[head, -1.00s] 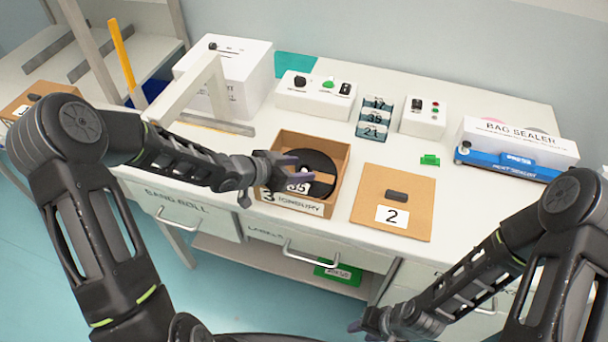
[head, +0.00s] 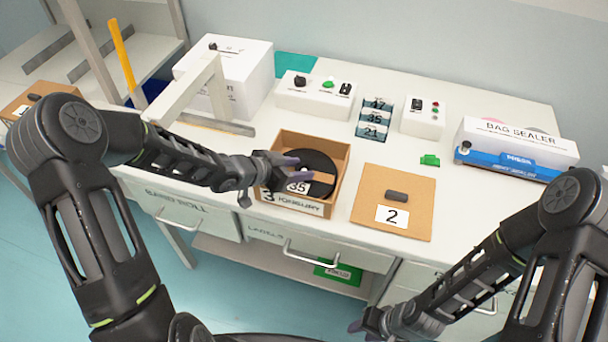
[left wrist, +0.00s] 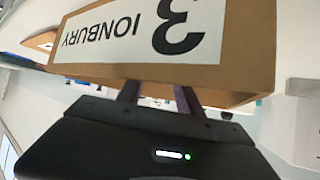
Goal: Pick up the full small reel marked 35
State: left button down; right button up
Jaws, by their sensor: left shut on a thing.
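A dark round reel (head: 322,160) lies inside an open brown cardboard box (head: 342,168) marked 3 IONBURY. A white label reading 35 (head: 298,187) shows at the reel's near left side. My left gripper (head: 297,169) reaches into the box from the left, and its fingers are shut on the reel. The fingers cover part of the reel. In the left wrist view the box's front wall (left wrist: 250,45) hides the fingertips and the reel. My right gripper (head: 362,327) is low at the bottom edge, away from the box; its jaws are unclear.
A closed brown box (head: 418,190) marked 2 stands right of the open box. Behind are numbered holders (head: 373,119), control boxes (head: 314,95) and a bag sealer (head: 515,145). A white frame (head: 215,85) stands near my left forearm. A small green piece (head: 430,160) lies on the bench.

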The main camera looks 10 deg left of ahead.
pick_arm(q)
jog(key=shift+r, duration=0.15)
notch_tip(320, 180, up, 10)
jog(key=p, duration=0.3)
